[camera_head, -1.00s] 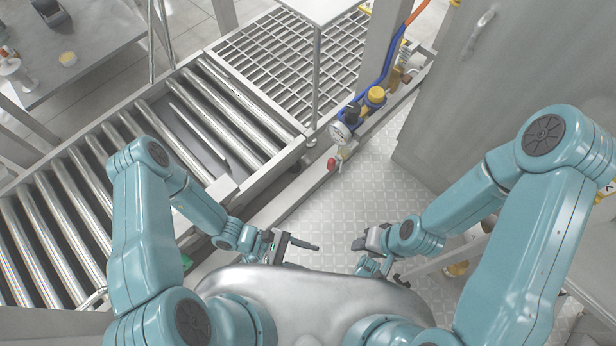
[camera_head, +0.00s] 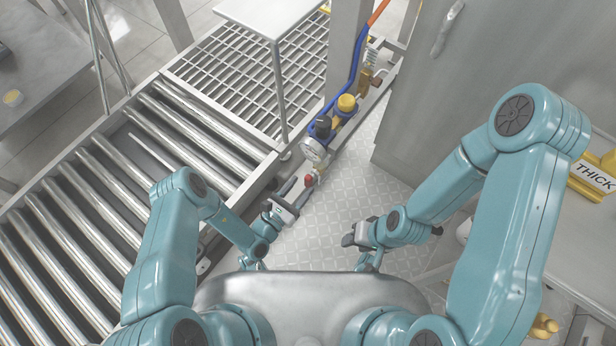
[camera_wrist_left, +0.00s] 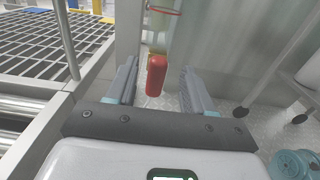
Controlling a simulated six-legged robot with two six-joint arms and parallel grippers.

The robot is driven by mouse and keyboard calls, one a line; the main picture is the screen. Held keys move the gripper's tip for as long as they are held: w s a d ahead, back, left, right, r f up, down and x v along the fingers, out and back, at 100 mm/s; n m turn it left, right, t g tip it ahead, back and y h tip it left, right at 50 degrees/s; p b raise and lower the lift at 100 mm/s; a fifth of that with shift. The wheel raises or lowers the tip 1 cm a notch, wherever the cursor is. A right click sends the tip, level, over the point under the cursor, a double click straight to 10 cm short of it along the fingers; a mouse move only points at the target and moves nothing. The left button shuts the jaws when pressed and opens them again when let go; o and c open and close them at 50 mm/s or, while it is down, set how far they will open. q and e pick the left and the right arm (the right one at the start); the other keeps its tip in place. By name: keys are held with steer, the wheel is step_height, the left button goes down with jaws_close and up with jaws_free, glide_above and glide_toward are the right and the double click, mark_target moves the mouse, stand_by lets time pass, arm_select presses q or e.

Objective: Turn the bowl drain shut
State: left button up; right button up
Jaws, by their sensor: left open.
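The bowl drain appears as a small red handle (camera_head: 309,181) on the low brass fitting below the pressure gauge. In the left wrist view the red handle (camera_wrist_left: 157,75) lies between the two open fingers, a little ahead of them, with a gap on both sides. My left gripper (camera_head: 296,190) is open and empty, with its fingertips close to the handle. Whether the handle is turned open or shut I cannot tell. My right gripper (camera_head: 350,236) hangs to the right, away from the fitting; its jaws are too small to read.
A pressure gauge (camera_head: 313,151) and a yellow-capped regulator (camera_head: 346,104) with a blue hose sit just above the handle. A roller conveyor (camera_head: 110,190) runs along the left. A grey cabinet (camera_head: 440,90) stands at the right. The patterned floor (camera_head: 330,215) is clear.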

mark_target(306, 181)
arm_select(q)
steer(key=shift+b+x, duration=0.4)
steer(key=shift+x, duration=1.95)
steer(key=shift+a, duration=0.1)
steer(key=c, duration=1)
steer(key=shift+o, duration=0.2)
